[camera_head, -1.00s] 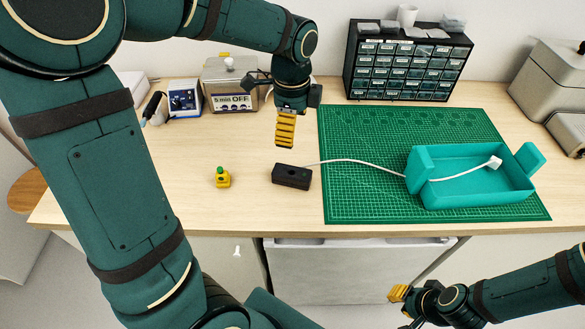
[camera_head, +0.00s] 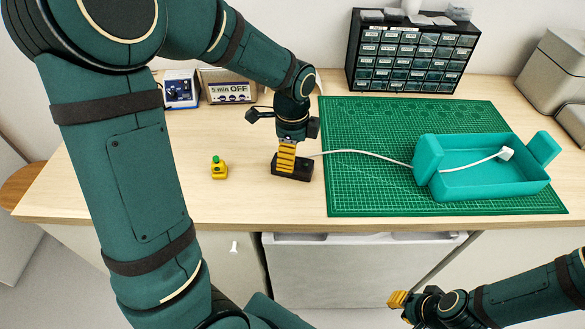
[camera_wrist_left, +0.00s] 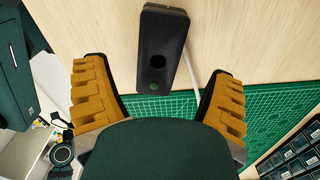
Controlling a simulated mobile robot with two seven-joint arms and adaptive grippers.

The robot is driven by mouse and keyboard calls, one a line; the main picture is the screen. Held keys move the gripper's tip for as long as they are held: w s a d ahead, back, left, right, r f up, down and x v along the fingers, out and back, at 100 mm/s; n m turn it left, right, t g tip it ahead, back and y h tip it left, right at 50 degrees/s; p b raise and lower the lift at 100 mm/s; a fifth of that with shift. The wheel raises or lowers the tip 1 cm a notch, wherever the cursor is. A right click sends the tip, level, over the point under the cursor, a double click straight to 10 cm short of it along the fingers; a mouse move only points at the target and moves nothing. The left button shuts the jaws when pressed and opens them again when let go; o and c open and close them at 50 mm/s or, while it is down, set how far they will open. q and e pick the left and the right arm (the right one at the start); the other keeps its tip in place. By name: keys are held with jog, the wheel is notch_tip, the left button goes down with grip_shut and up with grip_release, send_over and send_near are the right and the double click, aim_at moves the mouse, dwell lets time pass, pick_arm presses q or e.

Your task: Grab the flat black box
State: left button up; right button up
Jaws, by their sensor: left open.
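The flat black box (camera_head: 292,168) lies on the wooden bench, left of the green mat. A white cable (camera_head: 365,158) runs from it to the right. My left gripper (camera_head: 286,158) is directly at the box, its yellow fingers pointing down in front of it and hiding part of it. In the left wrist view, the box (camera_wrist_left: 163,45) lies between and beyond the two open yellow fingers of my left gripper (camera_wrist_left: 158,100), with a gap on both sides. My right gripper (camera_head: 398,298) is low at the front, off the bench; its finger opening is unclear.
A teal open tray (camera_head: 490,184) stands on the green cutting mat (camera_head: 370,195), with the cable's white plug (camera_head: 506,153) in it. A small yellow piece with a green top (camera_head: 218,170) stands left of the box. A black drawer cabinet (camera_head: 410,55) stands at the back.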

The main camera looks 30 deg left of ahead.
pick_arm(q)
notch_tip(320, 180, down, 5)
jog(key=shift+b, duration=0.8)
jog(key=c, duration=1.4)
